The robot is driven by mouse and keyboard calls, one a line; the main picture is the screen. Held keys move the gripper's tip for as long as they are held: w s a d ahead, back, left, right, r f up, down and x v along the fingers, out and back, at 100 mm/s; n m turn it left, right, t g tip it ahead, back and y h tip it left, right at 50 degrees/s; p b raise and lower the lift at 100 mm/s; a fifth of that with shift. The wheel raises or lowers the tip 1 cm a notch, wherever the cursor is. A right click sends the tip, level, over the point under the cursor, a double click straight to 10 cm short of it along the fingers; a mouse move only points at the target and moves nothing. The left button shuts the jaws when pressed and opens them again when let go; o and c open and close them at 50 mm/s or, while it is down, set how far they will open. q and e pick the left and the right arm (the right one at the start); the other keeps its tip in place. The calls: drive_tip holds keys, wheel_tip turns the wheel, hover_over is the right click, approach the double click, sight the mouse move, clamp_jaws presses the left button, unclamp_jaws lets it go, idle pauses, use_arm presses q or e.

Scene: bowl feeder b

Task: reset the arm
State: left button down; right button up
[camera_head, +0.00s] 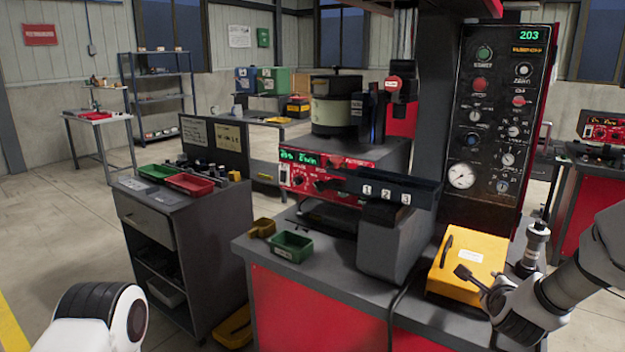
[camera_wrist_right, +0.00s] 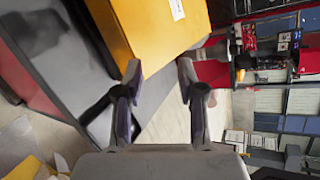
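My right arm comes in from the right in the head view. Its gripper (camera_head: 476,282) is in front of a yellow box (camera_head: 468,256) on the red and grey workbench (camera_head: 345,312). In the right wrist view the two fingers of this gripper (camera_wrist_right: 160,75) are spread apart with nothing between them. The yellow box (camera_wrist_right: 160,30) shows just beyond the fingertips there; I cannot tell whether a finger touches it. A white part of my left arm shows at the lower left of the head view, but the left gripper is out of view.
The bowl feeder (camera_head: 337,112) sits on its red-fronted unit. A control panel (camera_head: 495,120) stands behind the yellow box. A dark cylindrical fitting (camera_head: 535,245) stands close to my right arm. A green bin (camera_head: 291,247) and a cabinet (camera_head: 180,240) are to the left.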

drive_tip(key=s+a+f+n+g+y+p, duration=0.1)
drive_tip(key=s+a+f+n+g, duration=0.15)
drive_tip(key=s+f+n, duration=0.35)
drive_tip(key=s+a+f+n+g+y, duration=0.1)
drive_tip(key=s+a+f+n+g, duration=0.1)
drive_tip(key=s+a+f+n, duration=0.35)
drive_tip(key=s+a+f+n+g+y+p, duration=0.15)
drive_tip(key=s+f+n, duration=0.25)
drive_tip(key=s+f, duration=0.45)
drive_tip(key=s+a+f+n+g, duration=0.2)
drive_tip(key=s+n, duration=0.1)
drive_tip(key=s, duration=0.3)
drive_tip(key=s+a+f+n+g+y, duration=0.1)
drive_tip(key=s+a+f+n+g, duration=0.1)
drive_tip(key=s, duration=0.5)
drive_tip(key=s+a+f+n+g+p, duration=0.1)
drive_tip(key=s+a+f+n+g, duration=0.1)
drive_tip(key=s+f+n, duration=0.2)
drive_tip(key=s+n, duration=0.2)
drive_tip(key=s, duration=0.1)
drive_tip(key=shift+s+y, duration=0.2)
drive_tip(key=shift+y, duration=0.15)
drive_tip(key=shift+w, duration=0.1)
